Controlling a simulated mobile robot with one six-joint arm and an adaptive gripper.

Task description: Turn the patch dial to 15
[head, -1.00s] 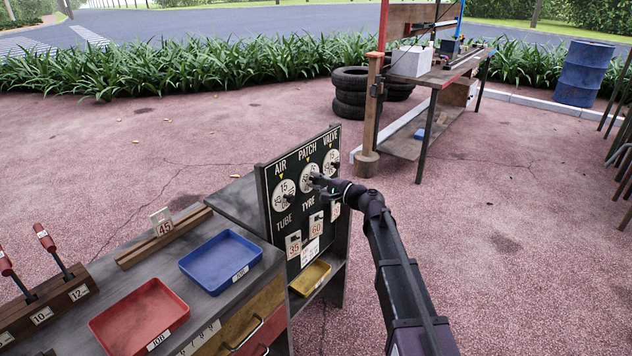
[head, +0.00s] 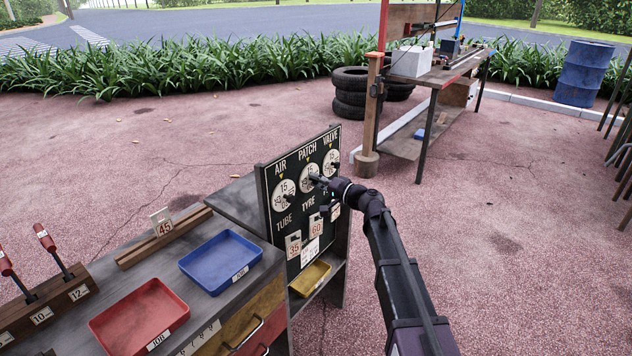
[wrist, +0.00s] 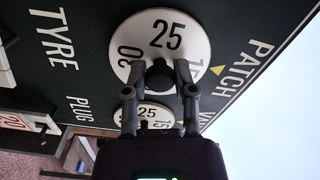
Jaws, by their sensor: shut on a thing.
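The patch dial (head: 307,172) is a round white plate with black numbers, in the middle of the top row on a black board. It fills the top of the wrist view (wrist: 170,27). My gripper (wrist: 160,74) is shut on its dark centre knob, one finger on each side. The 25 is at the top in the wrist view and the 30 at the left. A number that looks like 15 is at the right, partly behind a finger, close to the yellow pointer (wrist: 217,71) by the word PATCH.
The air dial (head: 284,196) and valve dial (head: 331,162) flank it closely. Number tags (head: 293,244) hang below. A blue tray (head: 221,256) and a red tray (head: 139,317) sit on the cart at left. A yellow tray (head: 310,279) is low under the board.

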